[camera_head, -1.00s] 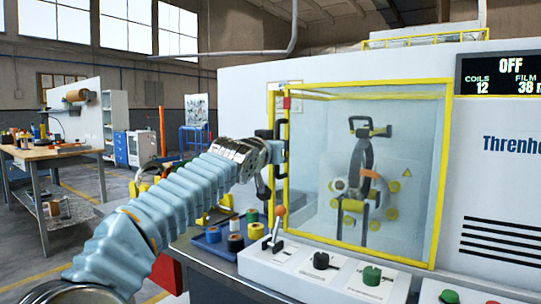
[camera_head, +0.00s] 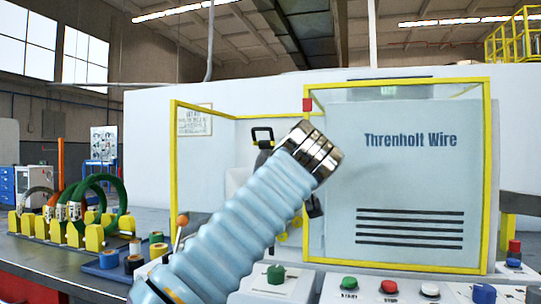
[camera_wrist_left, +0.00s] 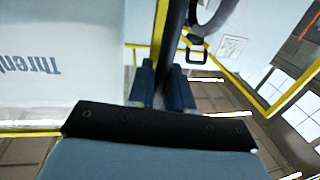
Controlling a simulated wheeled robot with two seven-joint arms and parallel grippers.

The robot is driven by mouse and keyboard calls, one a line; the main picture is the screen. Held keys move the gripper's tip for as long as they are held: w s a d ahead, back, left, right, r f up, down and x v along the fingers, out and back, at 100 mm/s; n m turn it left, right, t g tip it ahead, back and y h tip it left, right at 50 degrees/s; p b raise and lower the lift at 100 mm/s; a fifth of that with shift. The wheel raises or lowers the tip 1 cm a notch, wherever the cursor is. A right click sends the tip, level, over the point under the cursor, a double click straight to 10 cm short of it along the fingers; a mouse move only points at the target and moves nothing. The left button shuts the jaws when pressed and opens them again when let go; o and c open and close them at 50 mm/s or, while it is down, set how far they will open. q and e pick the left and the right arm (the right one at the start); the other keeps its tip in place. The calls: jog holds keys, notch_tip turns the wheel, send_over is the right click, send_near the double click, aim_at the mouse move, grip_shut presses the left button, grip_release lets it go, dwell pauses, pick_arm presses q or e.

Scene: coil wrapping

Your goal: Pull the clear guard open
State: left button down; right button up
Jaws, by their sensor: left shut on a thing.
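The clear guard (camera_head: 487,170), a clear pane in a yellow frame, stands at the right, in front of the machine's "Threnholt Wire" panel. To its left the yellow-framed opening (camera_head: 174,170) is uncovered. My left arm reaches up to the guard's left edge, and its wrist hides most of the dark handle (camera_head: 314,207). In the left wrist view my left gripper (camera_wrist_left: 164,88) is shut on the dark handle bar (camera_wrist_left: 174,45), beside the yellow frame edge. The fingers are hidden in the head view. My right gripper is in neither view.
A control panel with an green knob (camera_head: 276,274) and several buttons runs below the guard. Left of it are a blue tray (camera_head: 103,268) with tape rolls and a yellow rack (camera_head: 94,238) holding coils. A black looped part (camera_head: 262,135) shows inside the opening.

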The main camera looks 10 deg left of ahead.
pick_arm(q)
jog(key=shift+s+d+r, duration=0.1)
jog(key=shift+d, duration=1.15)
jog(key=c, duration=1.2)
grip_release()
jog(key=shift+c, duration=0.2)
jog(key=s+d+b, duration=0.1)
jog(key=s+b, duration=0.3)
jog(key=s, duration=0.9)
jog(key=shift+s+d, duration=0.3)
jog(key=shift+s, duration=0.05)
